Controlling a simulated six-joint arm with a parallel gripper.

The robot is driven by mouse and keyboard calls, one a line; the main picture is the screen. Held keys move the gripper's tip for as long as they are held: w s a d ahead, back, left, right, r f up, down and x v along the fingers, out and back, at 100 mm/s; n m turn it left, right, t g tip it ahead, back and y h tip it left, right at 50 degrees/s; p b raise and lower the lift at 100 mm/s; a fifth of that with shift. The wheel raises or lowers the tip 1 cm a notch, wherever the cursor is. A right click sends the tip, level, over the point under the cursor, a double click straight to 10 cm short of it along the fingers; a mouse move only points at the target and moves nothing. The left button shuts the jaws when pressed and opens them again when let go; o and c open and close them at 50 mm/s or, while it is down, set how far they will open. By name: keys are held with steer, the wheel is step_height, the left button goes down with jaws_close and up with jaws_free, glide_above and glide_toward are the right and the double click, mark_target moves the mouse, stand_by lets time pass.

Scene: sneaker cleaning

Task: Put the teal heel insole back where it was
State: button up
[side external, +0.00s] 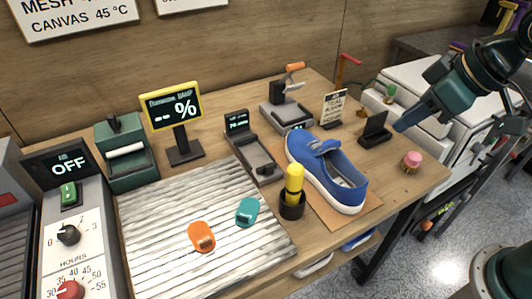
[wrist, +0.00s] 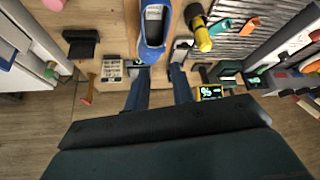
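The teal heel insole (side external: 247,211) lies on the white slatted board (side external: 150,225), right of an orange heel insole (side external: 201,237). In the wrist view the teal insole (wrist: 222,27) shows at the upper right, beside the orange one (wrist: 250,24). The blue sneaker (side external: 325,172) stands on a brown mat (side external: 350,217) to the right of the board. My gripper (side external: 401,127) hangs in the air right of the sneaker, well away from the teal insole. In the wrist view its two fingers (wrist: 160,97) are apart with nothing between them.
A yellow-handled tool (side external: 295,180) stands in a black cup between board and sneaker. A grey tray device (side external: 254,155), a percent display (side external: 172,110) and a clamp press (side external: 286,112) stand behind. A pink-topped jar (side external: 411,161) sits near the right table edge.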

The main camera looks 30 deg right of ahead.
steer(key=s+d+r+m+h, duration=0.1)
steer(key=s+d+m, duration=0.2)
steer(key=s+d, duration=0.5)
steer(key=shift+s+d+r+m+h, duration=0.35)
steer(key=shift+s+r+m+h, duration=0.05)
steer(key=shift+s, duration=1.1)
